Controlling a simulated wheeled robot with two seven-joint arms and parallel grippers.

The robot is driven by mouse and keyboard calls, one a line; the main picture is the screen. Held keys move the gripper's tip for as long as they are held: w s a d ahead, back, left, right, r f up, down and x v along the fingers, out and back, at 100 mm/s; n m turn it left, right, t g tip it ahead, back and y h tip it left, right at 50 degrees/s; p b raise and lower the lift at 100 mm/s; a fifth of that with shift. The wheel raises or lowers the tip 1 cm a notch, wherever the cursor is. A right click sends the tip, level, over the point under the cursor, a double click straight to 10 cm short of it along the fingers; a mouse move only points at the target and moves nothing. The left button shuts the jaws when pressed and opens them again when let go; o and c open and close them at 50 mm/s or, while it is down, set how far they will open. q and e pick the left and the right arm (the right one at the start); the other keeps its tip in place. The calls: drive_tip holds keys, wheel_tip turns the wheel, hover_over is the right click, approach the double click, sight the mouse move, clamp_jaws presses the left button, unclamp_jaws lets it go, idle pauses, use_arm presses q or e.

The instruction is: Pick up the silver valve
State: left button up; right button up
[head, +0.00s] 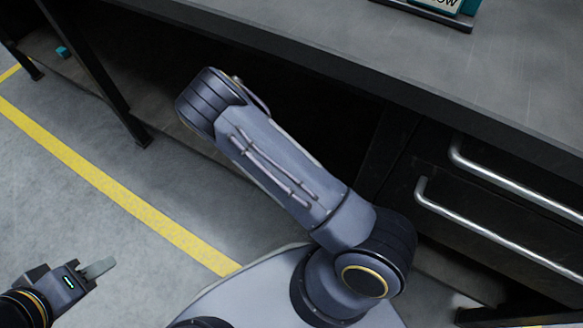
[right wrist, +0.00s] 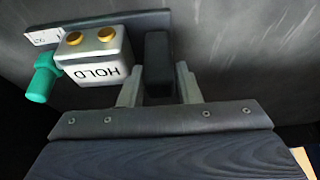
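In the right wrist view, a silver block (right wrist: 95,62) with two gold round parts and an upside-down "HOLD" label sits against a dark bar (right wrist: 140,20). A teal cylinder (right wrist: 43,78) sticks out beside it. I cannot tell whether this block is the silver valve. My right gripper (right wrist: 160,84) has its two pale fingers apart, with a dark upright block (right wrist: 158,55) between or beyond them; contact is unclear. The right gripper is out of the head view. My left gripper (head: 99,268) is at the lower left, side-on, over the floor, with nothing visible in it.
A dark grey workbench (head: 400,50) runs across the head view, with drawers and metal handles (head: 490,232) at right. A small teal item (head: 62,52) lies at far left. The floor at left is clear.

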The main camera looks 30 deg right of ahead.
clamp_jaws()
drive_tip(key=shift+r, duration=0.1)
drive_tip(key=shift+w+a+r+p, duration=0.1)
drive_tip(key=shift+w+r+p, duration=0.1)
drive_tip(key=shift+r+p, duration=0.25)
wheel_tip(320, 180, up, 6)
drive_tip(key=p, duration=0.3)
drive_tip(key=shift+r, duration=0.15)
drive_tip(key=w+a, duration=0.5)
drive_tip(key=w, duration=0.3)
drive_tip(key=w+a+p, duration=0.1)
drive_tip(key=w+a, duration=0.4)
drive_tip(key=w, duration=0.3)
drive_tip(key=shift+w+f, duration=0.2)
drive_tip(key=shift+w, duration=0.2)
